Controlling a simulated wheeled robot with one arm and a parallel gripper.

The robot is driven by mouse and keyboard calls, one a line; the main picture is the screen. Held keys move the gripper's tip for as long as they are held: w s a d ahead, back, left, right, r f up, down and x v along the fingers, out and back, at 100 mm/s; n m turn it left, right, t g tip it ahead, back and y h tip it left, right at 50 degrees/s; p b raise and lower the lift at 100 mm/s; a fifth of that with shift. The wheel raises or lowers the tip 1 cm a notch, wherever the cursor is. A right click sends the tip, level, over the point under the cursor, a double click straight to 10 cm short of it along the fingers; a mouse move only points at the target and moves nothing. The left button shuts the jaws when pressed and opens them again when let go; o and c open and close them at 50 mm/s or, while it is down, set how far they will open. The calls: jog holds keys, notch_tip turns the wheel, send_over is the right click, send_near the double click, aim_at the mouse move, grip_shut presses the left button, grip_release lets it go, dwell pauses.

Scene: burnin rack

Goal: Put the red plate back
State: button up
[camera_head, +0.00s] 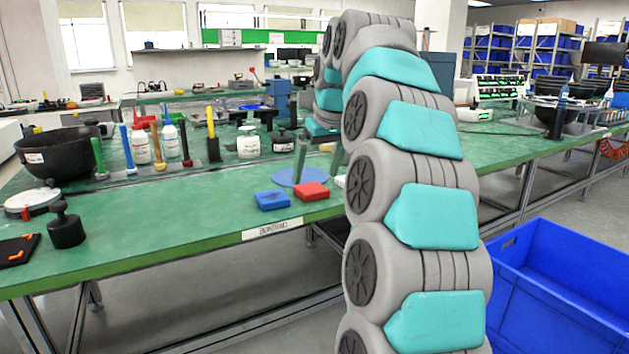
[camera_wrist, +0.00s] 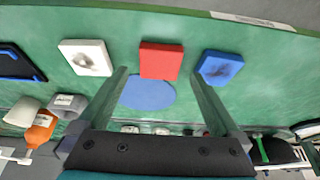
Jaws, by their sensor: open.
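The red plate (camera_head: 311,192) is a small flat red block on the green bench near its front edge. It also shows in the wrist view (camera_wrist: 162,60), just beyond my fingertips and roughly centred between them. My gripper (camera_head: 318,164) is open and empty, with its fingers pointing down over the bench; both fingers show in the wrist view (camera_wrist: 160,74). A flat blue disc (camera_head: 292,179) lies on the bench behind the red plate; it appears between my fingers in the wrist view (camera_wrist: 148,94). Whether my fingertips touch the bench cannot be told.
A blue block (camera_head: 272,200) sits left of the red plate. A white block (camera_wrist: 88,57) sits on its other side, mostly hidden by my arm in the head view. Bottles and tools in a rack (camera_head: 160,172) stand further back. A blue crate (camera_head: 560,285) is at right.

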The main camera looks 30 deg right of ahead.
jog(key=p+v, duration=0.2)
jog(key=v, duration=0.6)
jog(key=shift+p, duration=0.3)
jog(key=shift+a, duration=0.1)
jog(key=s+a+f+g, duration=0.3)
jog(key=s+a+f, duration=1)
jog(key=f, duration=0.1)
jog(key=s+a+f+g, duration=0.1)
jog(key=s+a+f, duration=0.1)
jog(key=s+f, duration=0.7)
jog(key=s+a+f+g, duration=0.2)
jog(key=s+f, duration=0.7)
jog(key=s, duration=0.4)
jog(key=shift+s+a, duration=0.2)
jog(key=shift+s, duration=0.05)
jog(key=shift+f, duration=0.1)
